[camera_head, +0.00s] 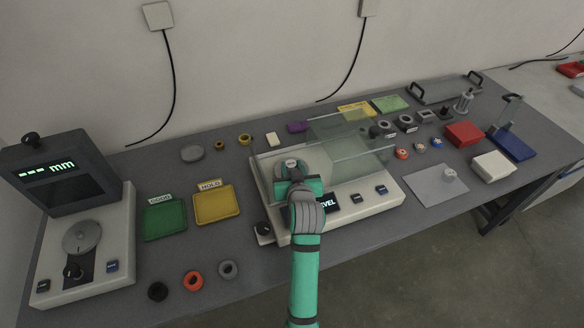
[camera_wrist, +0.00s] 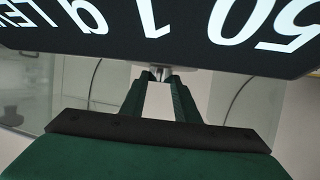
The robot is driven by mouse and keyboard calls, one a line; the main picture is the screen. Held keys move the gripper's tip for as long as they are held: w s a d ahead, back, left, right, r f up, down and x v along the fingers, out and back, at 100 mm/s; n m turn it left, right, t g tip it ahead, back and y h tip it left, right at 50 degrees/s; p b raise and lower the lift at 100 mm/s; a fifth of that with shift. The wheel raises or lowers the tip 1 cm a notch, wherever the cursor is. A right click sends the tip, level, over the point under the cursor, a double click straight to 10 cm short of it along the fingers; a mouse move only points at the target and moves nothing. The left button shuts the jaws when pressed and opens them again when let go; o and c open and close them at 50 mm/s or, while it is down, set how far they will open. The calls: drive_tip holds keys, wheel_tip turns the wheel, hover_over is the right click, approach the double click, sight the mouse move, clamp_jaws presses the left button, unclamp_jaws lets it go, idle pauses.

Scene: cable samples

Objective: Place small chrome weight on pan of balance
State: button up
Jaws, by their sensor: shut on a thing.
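The balance (camera_head: 346,213) stands at the middle of the bench, with clear glass panels and a display (camera_head: 328,203). In the wrist view its dark display (camera_wrist: 150,25) shows large white upside-down characters. My gripper (camera_head: 291,176) is over the weighing area, in front of a round pale metal piece (camera_head: 291,163), which I cannot surely tell as pan or weight. In the wrist view my gripper (camera_wrist: 160,77) is shut on a small pale metal piece (camera_wrist: 158,69), taken as the small chrome weight. Mostly its tip shows. I cannot tell whether it touches the pan.
Glass panels (camera_head: 362,166) stand right of my gripper. A green tray (camera_head: 164,221) and yellow tray (camera_head: 213,206) lie left, beside a gauge with a screen (camera_head: 62,172). A grey plate (camera_head: 432,188) lies right.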

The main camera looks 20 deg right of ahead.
drive_tip(key=shift+f, duration=0.15)
drive_tip(key=o, duration=1)
drive_tip(key=shift+d, duration=0.1)
drive_tip(key=shift+o, duration=0.2)
drive_tip(key=shift+w, duration=0.1)
drive_tip(key=shift+s+r, duration=0.2)
drive_tip(key=shift+r, duration=0.05)
drive_tip(key=v, duration=1.1)
drive_tip(key=shift+s+r, duration=0.2)
drive_tip(key=shift+s, duration=0.15)
drive_tip(key=shift+a, duration=0.2)
drive_tip(key=shift+w, duration=0.1)
drive_tip(key=shift+a, duration=0.1)
